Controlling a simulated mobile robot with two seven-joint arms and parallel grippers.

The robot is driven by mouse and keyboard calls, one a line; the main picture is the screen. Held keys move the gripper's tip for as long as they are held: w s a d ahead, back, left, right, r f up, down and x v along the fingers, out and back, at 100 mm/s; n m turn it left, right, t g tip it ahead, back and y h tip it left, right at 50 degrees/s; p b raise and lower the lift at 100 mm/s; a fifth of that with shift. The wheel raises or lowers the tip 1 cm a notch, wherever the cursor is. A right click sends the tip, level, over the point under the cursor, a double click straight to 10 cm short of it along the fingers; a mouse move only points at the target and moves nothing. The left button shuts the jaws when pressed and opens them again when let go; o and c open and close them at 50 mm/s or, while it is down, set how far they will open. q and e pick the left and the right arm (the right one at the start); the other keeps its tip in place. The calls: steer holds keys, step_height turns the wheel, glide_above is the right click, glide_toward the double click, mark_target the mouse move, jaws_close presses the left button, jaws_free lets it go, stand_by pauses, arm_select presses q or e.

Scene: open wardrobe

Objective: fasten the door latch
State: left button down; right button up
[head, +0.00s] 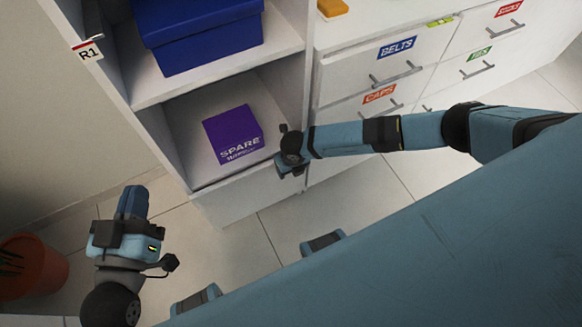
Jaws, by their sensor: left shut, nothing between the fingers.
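I cannot make out a door or a latch in the head view. The open wardrobe's left upright edge (108,85) carries a white "R1" tag (88,52) with a small dark piece by it, too small to identify. My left gripper (133,190) is at the lower left, its dark fingers together and empty, over the floor and apart from the wardrobe. My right gripper (288,168) is in front of the wardrobe's lower right, by the lower compartment's front edge. Its fingers are mostly hidden by its own wrist, so its opening is unclear.
A purple "SPARE" box (232,132) sits in the lower compartment, a blue box (205,42) on the shelf above. White drawers (345,95) with labels and bar handles stand right. A plant pot (35,268) is at lower left. The tiled floor (235,255) between is clear.

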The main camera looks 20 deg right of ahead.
arm_select(q)
steer(key=s+a+f+g+y+p, duration=0.2)
steer(key=a+f+g+y+p, duration=0.1)
steer(key=f, duration=0.5)
steer(key=shift+a+f+g+p, duration=0.2)
steer(key=shift+a+g+p, duration=0.15)
steer(key=shift+g, duration=0.15)
arm_select(e)
step_height(320, 180, up, 13)
steer(key=s, duration=0.1)
steer(key=shift+s+f, duration=0.2)
steer(key=shift+s, duration=0.1)
steer(key=shift+c, duration=0.2)
